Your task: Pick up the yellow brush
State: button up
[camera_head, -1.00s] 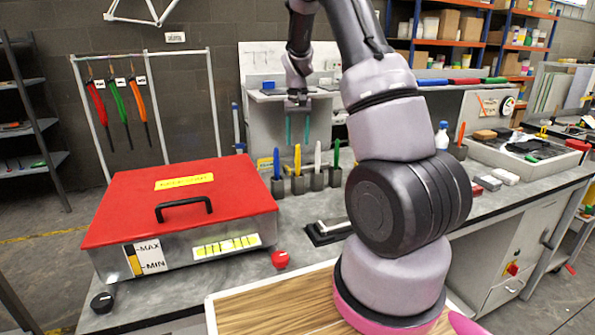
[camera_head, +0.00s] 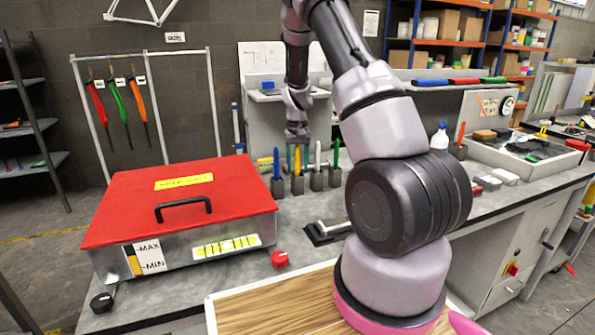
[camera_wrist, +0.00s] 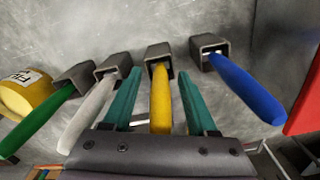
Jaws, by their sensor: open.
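The yellow brush (camera_head: 297,160) stands in a dark grey holder (camera_head: 297,185) on the bench, between the blue and white brushes. In the wrist view the yellow brush (camera_wrist: 160,98) lies between the two teal fingers of my gripper (camera_wrist: 157,95), with a gap on each side. My gripper (camera_head: 297,156) is open, and its fingers reach down on either side of the yellow handle in the head view. The foot of the brush is hidden inside its holder (camera_wrist: 158,54).
A blue brush (camera_wrist: 245,88) stands on one side; white (camera_wrist: 88,112) and green (camera_wrist: 38,122) brushes stand on the other, each in its own holder. A red-lidded metal box (camera_head: 180,195) is to the left. A black pad (camera_head: 325,231) lies in front on the bench.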

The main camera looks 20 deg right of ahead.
grip_shut()
jog(key=shift+r, duration=0.1)
notch_tip(320, 180, up, 10)
jog(key=shift+f, duration=0.1)
dwell(0.4)
